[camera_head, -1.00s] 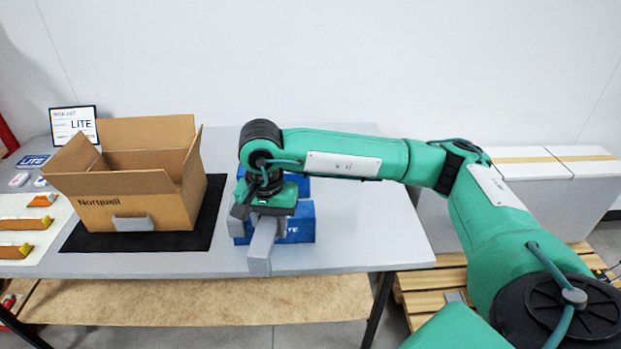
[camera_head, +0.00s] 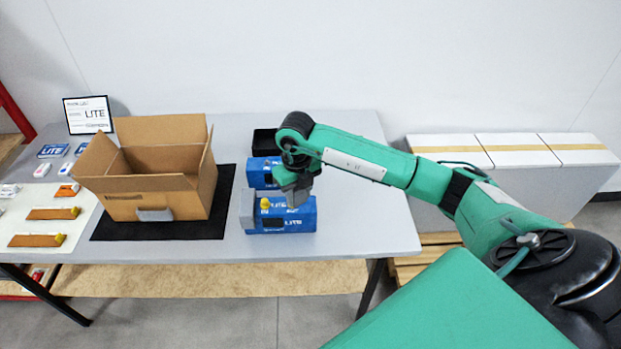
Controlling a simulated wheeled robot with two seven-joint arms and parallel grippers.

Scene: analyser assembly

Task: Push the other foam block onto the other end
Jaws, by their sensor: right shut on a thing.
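The blue LITE analyser (camera_head: 285,219) lies at the front of the table, right of the carton. A light grey foam block (camera_head: 247,210) sits on its left end. My right gripper (camera_head: 297,194) is just above and behind the analyser's right half. It is shut on a grey piece that looks like the other foam block; gripper and piece are similar in colour, so its outline is unclear. I cannot tell whether it touches the analyser. The right end of the analyser shows blue. My left gripper is not in view.
A second blue unit (camera_head: 261,172) and a black tray (camera_head: 265,142) stand behind the analyser. An open carton (camera_head: 150,185) stands on a black mat (camera_head: 112,229) to the left. The table (camera_head: 365,225) is clear to the right.

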